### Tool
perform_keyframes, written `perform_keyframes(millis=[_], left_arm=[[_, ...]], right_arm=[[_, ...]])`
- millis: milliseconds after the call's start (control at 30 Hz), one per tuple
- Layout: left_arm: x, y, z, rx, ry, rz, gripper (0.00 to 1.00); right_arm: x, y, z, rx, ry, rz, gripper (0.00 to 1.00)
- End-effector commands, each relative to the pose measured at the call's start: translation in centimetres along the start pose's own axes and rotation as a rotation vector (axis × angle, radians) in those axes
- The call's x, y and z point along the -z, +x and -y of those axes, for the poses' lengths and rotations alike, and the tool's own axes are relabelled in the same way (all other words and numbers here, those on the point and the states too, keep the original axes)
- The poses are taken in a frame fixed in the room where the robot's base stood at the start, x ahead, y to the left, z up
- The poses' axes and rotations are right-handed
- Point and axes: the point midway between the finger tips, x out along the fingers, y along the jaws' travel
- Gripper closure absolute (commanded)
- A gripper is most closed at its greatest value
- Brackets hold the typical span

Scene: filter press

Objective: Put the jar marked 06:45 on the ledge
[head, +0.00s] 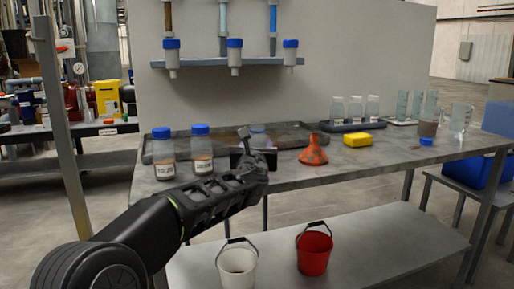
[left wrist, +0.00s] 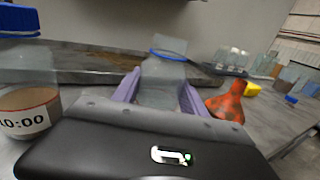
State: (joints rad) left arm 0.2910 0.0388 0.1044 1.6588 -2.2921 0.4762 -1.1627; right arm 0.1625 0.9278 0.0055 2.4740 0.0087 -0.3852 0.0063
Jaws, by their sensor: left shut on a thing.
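My left gripper (head: 256,158) is at the bench's left half, between the two standing jars and the orange funnel. It is shut on a clear jar with a blue band (left wrist: 165,80), which also shows behind the gripper in the head view (head: 258,138). The held jar's label is hidden. Two blue-lidded jars with brownish contents stand to the left: one at far left (head: 163,155) and one nearer the gripper (head: 202,150). In the left wrist view the closer jar's label (left wrist: 22,122) seems to read 10:00. A grey-blue ledge (head: 268,61) runs along the wall panel. My right gripper is not in view.
Blue-capped bottles (head: 235,56) hang at the ledge under tubes. A dark shallow tray (head: 221,136) lies at the bench's back. An orange funnel (head: 313,152), yellow block (head: 357,140) and several clear bottles (head: 355,108) stand to the right. Two buckets stand on the lower shelf.

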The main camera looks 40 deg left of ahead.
Motion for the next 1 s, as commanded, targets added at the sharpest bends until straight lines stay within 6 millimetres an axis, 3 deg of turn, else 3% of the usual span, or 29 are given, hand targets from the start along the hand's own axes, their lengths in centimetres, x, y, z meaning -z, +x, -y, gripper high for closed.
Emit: perform_keyframes(millis=[100,133,367,767,1000], left_arm=[[0.4,0.0,0.0,0.000,0.000,0.000,0.96],[0.3,0.0,0.0,0.000,0.000,0.000,0.49],[0.3,0.0,0.0,0.000,0.000,0.000,0.30],[-0.3,0.0,0.0,0.000,0.000,0.000,0.28],[-0.2,-3.6,0.0,0.002,-0.001,0.002,0.28]], right_arm=[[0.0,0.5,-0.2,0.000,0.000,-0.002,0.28],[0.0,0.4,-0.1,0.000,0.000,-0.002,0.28],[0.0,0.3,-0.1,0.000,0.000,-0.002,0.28],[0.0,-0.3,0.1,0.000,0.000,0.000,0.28],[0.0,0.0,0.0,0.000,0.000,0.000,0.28]])
